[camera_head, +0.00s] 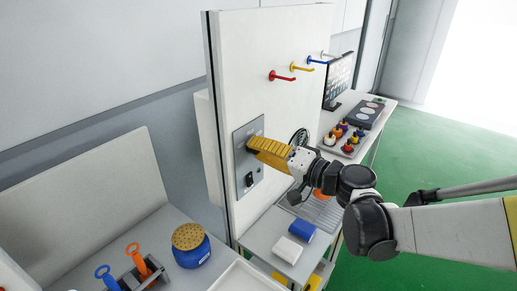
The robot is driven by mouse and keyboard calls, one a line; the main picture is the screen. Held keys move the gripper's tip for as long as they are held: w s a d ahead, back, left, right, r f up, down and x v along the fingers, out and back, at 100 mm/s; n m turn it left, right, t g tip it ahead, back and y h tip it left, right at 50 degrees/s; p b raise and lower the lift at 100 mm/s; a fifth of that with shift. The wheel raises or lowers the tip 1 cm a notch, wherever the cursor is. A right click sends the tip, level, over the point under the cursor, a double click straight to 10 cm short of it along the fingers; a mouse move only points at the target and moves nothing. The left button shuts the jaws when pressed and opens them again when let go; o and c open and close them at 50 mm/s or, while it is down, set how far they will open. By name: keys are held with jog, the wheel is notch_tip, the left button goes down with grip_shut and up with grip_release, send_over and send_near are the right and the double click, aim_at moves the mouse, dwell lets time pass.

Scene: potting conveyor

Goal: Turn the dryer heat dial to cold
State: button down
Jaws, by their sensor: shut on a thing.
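A grey control panel (239,147) is fixed upright on the white board in the middle of the view. My gripper (253,146) reaches in from the right with its yellow fingers against the upper part of this panel. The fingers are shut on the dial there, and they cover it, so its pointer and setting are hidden. A small dark switch or knob (250,180) shows lower on the same panel, below the fingers.
Coloured hooks, including a red one (281,76), stick out above my arm. Below are a blue block (301,229), a white block (288,250) and a blue jar (189,252). A tray of coloured pieces (346,139) stands behind. Green floor (440,150) is clear at right.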

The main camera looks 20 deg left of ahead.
jog(key=shift+s, duration=0.1)
jog(key=c, duration=1)
grip_release()
jog(key=shift+a, duration=0.1)
jog(key=v, duration=1.2)
